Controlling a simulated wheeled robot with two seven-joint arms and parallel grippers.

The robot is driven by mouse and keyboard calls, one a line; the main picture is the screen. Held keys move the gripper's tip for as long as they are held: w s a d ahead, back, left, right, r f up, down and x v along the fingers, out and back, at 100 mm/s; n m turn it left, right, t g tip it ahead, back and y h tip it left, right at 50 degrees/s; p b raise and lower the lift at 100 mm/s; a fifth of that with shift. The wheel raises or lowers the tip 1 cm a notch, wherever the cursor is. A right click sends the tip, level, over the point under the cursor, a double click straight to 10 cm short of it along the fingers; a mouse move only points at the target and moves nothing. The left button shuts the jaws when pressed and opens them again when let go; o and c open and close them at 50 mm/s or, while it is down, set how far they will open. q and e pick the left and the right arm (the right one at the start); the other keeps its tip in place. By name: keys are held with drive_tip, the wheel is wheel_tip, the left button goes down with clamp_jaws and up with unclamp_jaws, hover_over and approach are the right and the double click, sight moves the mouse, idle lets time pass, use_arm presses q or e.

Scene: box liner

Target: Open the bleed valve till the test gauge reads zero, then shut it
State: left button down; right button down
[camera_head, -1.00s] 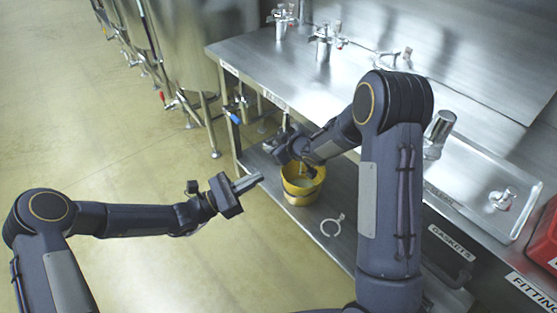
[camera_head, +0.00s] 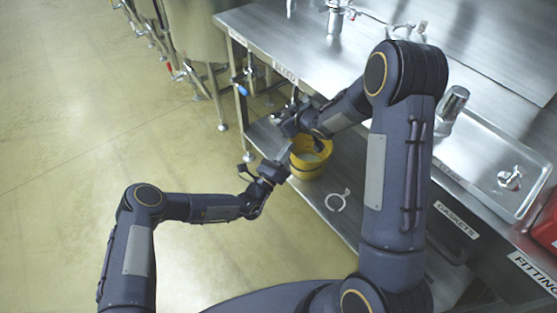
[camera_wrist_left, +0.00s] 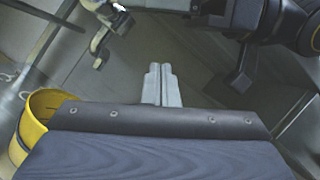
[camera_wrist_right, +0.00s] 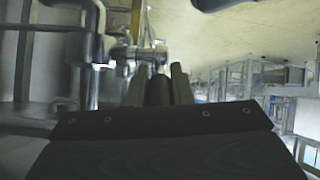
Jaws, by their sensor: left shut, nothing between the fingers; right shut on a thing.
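My right gripper (camera_head: 283,117) is under the bench's front edge by the BLEED label (camera_head: 285,73). In the right wrist view its fingers (camera_wrist_right: 158,88) are shut on a dark bar-like handle (camera_wrist_right: 159,92), beside bright metal pipework (camera_wrist_right: 92,50). I take this for the bleed valve's handle, but the valve body is mostly hidden. My left gripper (camera_head: 286,150) is shut and empty just below the right one, in front of the yellow bucket (camera_head: 309,170). Its closed fingers (camera_wrist_left: 161,85) show in the left wrist view. I cannot make out the test gauge or its reading.
The yellow bucket, also in the left wrist view (camera_wrist_left: 42,108), stands on the lower shelf with a white clamp ring (camera_head: 337,201) near it. A blue-handled valve (camera_head: 242,90) hangs at the bench's left end. Steel tanks (camera_head: 195,40) stand behind. The floor at left is clear.

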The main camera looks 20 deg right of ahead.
use_arm(q)
drive_tip(key=shift+w+d+r, duration=0.2)
drive_tip(key=shift+w+r, duration=0.65)
drive_tip(key=shift+r, duration=0.25)
drive_tip(key=shift+w+d+r, duration=0.15)
drive_tip(key=shift+w+r, duration=0.7)
drive_tip(key=shift+r, duration=0.2)
drive_tip(key=shift+w+a+r+n+t, duration=0.15)
drive_tip(key=shift+w+r+n, duration=0.1)
drive_tip(key=shift+r, duration=0.15)
drive_tip(key=shift+w+a+r+n+t, duration=0.1)
drive_tip(key=shift+w+r+n+t, duration=0.05)
drive_tip(key=shift+r+n, duration=0.15)
use_arm(e)
drive_tip(key=c, duration=1.4)
unclamp_jaws()
drive_tip(key=shift+f, duration=0.1)
use_arm(q)
drive_tip(key=shift+w+r, duration=0.1)
use_arm(e)
drive_tip(key=shift+o, duration=0.5)
drive_tip(key=shift+f, duration=0.1)
drive_tip(key=shift+s, duration=0.1)
